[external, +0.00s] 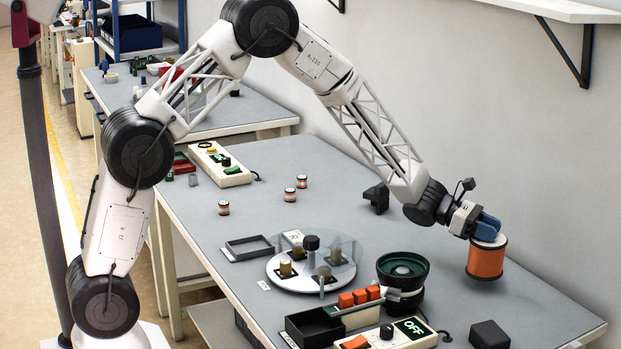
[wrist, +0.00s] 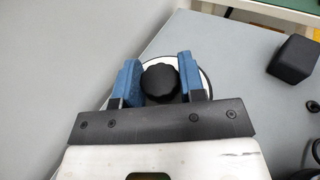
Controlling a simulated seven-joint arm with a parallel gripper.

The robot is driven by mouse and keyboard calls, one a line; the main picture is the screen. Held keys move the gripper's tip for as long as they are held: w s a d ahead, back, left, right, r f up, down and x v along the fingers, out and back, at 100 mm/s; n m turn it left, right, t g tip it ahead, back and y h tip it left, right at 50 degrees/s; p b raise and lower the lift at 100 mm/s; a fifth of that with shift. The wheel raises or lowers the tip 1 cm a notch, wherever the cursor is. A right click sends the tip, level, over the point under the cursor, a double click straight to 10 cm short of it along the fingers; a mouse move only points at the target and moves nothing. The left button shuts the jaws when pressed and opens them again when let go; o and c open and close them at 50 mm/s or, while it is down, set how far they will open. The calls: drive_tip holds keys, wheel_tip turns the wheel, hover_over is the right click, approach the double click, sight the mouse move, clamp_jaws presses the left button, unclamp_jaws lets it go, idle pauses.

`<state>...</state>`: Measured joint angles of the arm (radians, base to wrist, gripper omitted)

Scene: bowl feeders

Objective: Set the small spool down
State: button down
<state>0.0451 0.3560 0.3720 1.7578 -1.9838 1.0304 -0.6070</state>
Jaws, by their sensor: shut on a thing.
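The spool (external: 486,261) has an orange winding between pale flanges, at the right of the table in the external view. My gripper (external: 487,229) is above it, shut on the black knob on its top. In the wrist view, the blue fingers of my gripper (wrist: 159,80) press on both sides of the knob (wrist: 160,82), with the pale top flange partly showing behind. The spool hangs upright or nearly so. Whether its bottom flange touches the table I cannot tell.
A dark green-black bowl feeder (external: 403,270) stands left of the spool, beside a round glass-topped dial (external: 311,264). A black block (external: 489,335) lies nearer the front. Several small orange-and-white cylinders (external: 290,194) stand farther back. The grey table (external: 540,300) is clear around the spool.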

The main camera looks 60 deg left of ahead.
sight(488, 244)
drive_tip(key=shift+f, duration=1.8)
drive_tip(key=c, duration=0.7)
unclamp_jaws()
drive_tip(key=shift+f, duration=0.15)
drive_tip(key=shift+a+r, duration=0.1)
drive_tip(key=shift+r, duration=0.1)
drive_tip(key=shift+s+a, duration=0.15)
drive_tip(key=shift+a, duration=0.05)
drive_tip(key=v, duration=1.1)
drive_tip(key=shift+s+a, duration=0.15)
drive_tip(key=shift+s+r, duration=0.1)
drive_tip(key=shift+r, duration=0.05)
